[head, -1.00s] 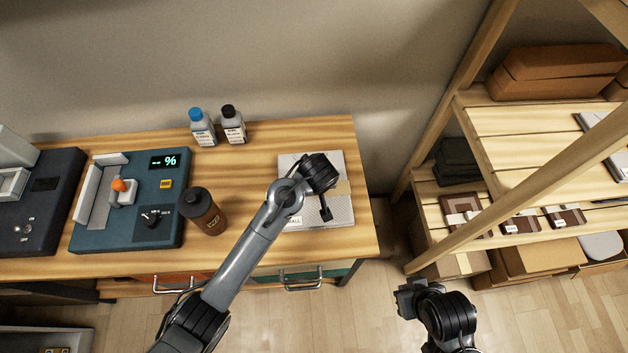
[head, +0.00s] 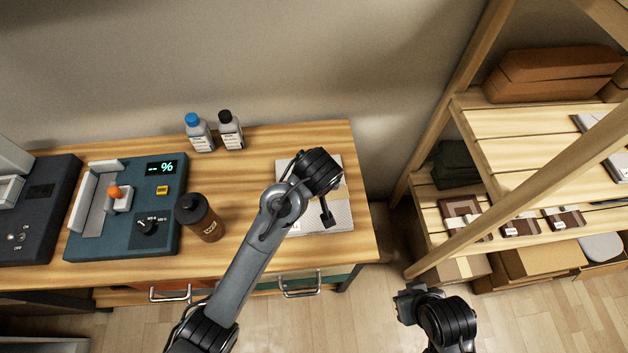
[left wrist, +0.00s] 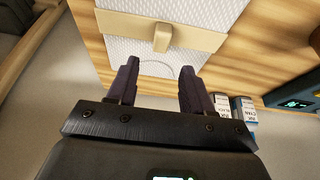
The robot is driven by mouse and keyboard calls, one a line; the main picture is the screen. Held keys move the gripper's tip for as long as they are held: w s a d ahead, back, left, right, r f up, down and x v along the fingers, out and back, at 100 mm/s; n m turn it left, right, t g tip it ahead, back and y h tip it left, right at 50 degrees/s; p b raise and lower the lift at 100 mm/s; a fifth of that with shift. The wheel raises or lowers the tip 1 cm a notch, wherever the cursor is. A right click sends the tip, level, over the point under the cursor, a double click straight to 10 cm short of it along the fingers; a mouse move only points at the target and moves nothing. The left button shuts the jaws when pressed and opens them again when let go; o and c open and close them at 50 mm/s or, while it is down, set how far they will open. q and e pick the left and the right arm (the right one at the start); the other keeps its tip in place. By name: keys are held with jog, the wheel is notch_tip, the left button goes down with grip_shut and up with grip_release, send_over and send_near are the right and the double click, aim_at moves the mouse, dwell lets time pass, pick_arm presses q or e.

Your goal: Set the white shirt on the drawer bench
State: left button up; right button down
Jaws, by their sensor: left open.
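The folded white shirt (head: 335,217) lies flat on the right end of the drawer bench (head: 262,170). In the left wrist view the shirt (left wrist: 122,52) shows a textured white surface, a beige band across it and a tan tab on the band. My left gripper (head: 326,218) points down over the shirt, and its arm hides part of it. In the left wrist view the left gripper's fingers (left wrist: 158,72) are spread apart with nothing between them, at the shirt's edge nearest the wall. My right gripper (head: 404,303) is over the floor, right of the bench; its jaws are unclear.
A brown bottle (head: 202,218) stands left of my left arm. Blue-capped (head: 199,133) and black-capped (head: 230,131) bottles stand at the back. A wooden shelf (head: 500,160) with boxes stands at right.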

pick_arm(q)
jog(key=shift+v, duration=2.35)
jog(key=shift+m+g+h, duration=0.3)
jog(key=shift+g+h, duration=0.3)
jog(key=shift+h, duration=0.1)
jog(key=s+a+f, duration=0.3)
jog(key=s+a+f+p, duration=0.1)
jog(key=s+a+f, duration=0.2)
jog(key=a, duration=0.1)
jog(key=shift+s+f, duration=0.15)
jog(key=shift+f, duration=0.25)
jog(key=s+a+f, duration=0.1)
jog(key=s+a, duration=0.1)
jog(key=s+a+f, duration=0.1)
jog(key=s+a+f+p, duration=0.1)
jog(key=s+a, duration=0.1)
jog(key=shift+s+a, duration=0.3)
jog(key=shift+s, duration=0.05)
jog(key=s+a+m+p, duration=0.1)
jog(key=s+a+m, duration=0.1)
jog(key=s+a, duration=0.8)
jog(key=shift+s+a+y, duration=0.25)
jog(key=shift+s+y, duration=0.15)
jog(key=shift+s, duration=0.4)
